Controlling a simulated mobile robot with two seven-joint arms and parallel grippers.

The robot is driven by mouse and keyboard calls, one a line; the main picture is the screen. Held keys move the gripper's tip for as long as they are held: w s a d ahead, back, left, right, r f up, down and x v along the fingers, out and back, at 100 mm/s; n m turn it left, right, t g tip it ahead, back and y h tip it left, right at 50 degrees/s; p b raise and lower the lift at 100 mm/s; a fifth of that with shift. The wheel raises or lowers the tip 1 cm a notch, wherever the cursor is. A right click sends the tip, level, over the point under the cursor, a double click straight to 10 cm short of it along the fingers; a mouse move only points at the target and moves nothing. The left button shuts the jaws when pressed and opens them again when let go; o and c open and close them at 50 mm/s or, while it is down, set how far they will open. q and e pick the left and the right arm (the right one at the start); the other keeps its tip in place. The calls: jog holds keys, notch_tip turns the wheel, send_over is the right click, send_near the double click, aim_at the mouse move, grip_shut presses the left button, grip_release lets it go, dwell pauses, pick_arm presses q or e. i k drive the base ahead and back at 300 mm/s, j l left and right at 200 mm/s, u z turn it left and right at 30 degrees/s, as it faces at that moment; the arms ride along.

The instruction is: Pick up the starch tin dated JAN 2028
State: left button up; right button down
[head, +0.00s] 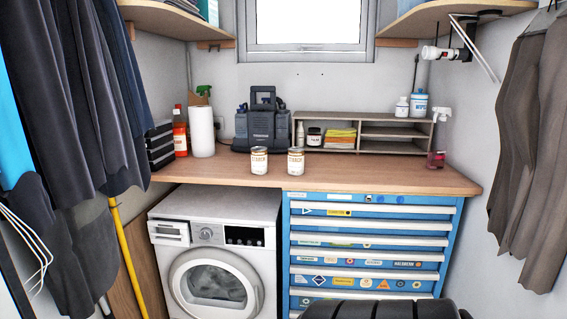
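Two starch tins stand upright on the wooden counter (400,181), near its front edge. The left tin (259,161) and the right tin (296,161) look alike, each with a cream label and orange-brown lettering. A small gap lies between them. Any date on them is too small to read, so I cannot tell which one says JAN 2028. Neither of my grippers is in view.
A dark blue machine (262,122), a white paper roll (202,132) and a wooden shelf unit (393,147) stand behind the tins. A spray bottle (438,140) is at right. Below are a washing machine (215,250) and blue tool chest (375,240). Clothes hang both sides.

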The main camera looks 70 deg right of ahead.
aim_at(259, 154)
jog(key=l+z, duration=0.15)
jog(key=z, duration=1.6)
